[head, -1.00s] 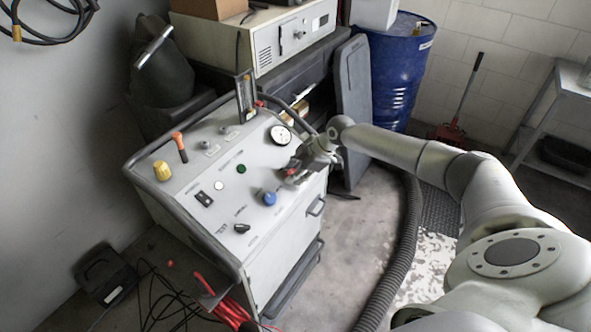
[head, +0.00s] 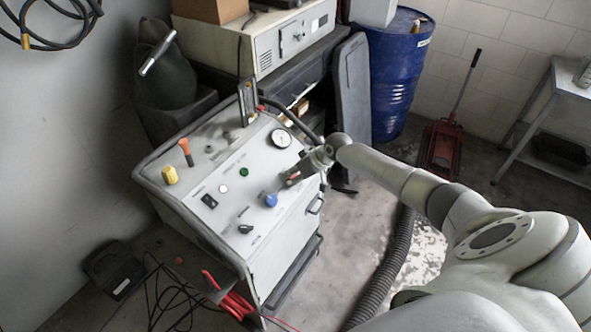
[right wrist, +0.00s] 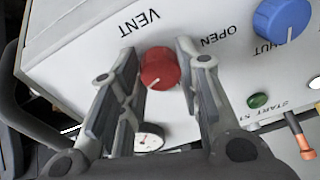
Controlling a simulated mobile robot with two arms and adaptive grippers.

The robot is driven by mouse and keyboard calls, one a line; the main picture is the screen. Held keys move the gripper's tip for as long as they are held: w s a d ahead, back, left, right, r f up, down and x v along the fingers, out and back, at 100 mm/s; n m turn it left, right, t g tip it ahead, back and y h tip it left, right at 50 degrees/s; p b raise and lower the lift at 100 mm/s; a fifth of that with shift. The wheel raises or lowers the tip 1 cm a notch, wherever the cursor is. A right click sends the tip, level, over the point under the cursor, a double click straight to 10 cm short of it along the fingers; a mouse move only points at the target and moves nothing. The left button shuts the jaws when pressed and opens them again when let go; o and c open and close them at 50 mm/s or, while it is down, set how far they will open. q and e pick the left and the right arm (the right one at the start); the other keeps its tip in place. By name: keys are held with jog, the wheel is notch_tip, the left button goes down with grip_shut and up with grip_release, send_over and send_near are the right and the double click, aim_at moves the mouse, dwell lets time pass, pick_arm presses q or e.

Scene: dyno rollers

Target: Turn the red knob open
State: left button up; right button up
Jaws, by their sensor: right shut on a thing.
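The red knob (right wrist: 160,68) is on the white control panel in the right wrist view, its white pointer line toward the lower left of its face. The upside-down labels VENT and OPEN stand to its left and right. My right gripper (right wrist: 159,58) has one finger on each side of the knob and is shut on it. In the head view the right gripper (head: 296,174) reaches the panel's right edge from the right, and only a little of the red knob (head: 293,177) shows between the fingers. My left gripper is not in view.
The blue knob (head: 270,200) is close to the right gripper. A round gauge (head: 281,138), a green button (head: 244,172), a yellow knob (head: 169,175) and an orange-topped lever (head: 185,150) are also on the panel. A blue drum (head: 402,80) stands behind.

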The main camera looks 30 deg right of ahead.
jog(key=shift+r+m+p, duration=0.1)
jog(key=shift+m+p, duration=1.3)
jog(key=shift+m, duration=0.7)
jog(key=o, duration=1)
jog(key=v, duration=1.1)
jog(key=shift+s+a+r, duration=0.1)
jog(key=shift+s+r, duration=0.2)
jog(key=shift+r, duration=0.05)
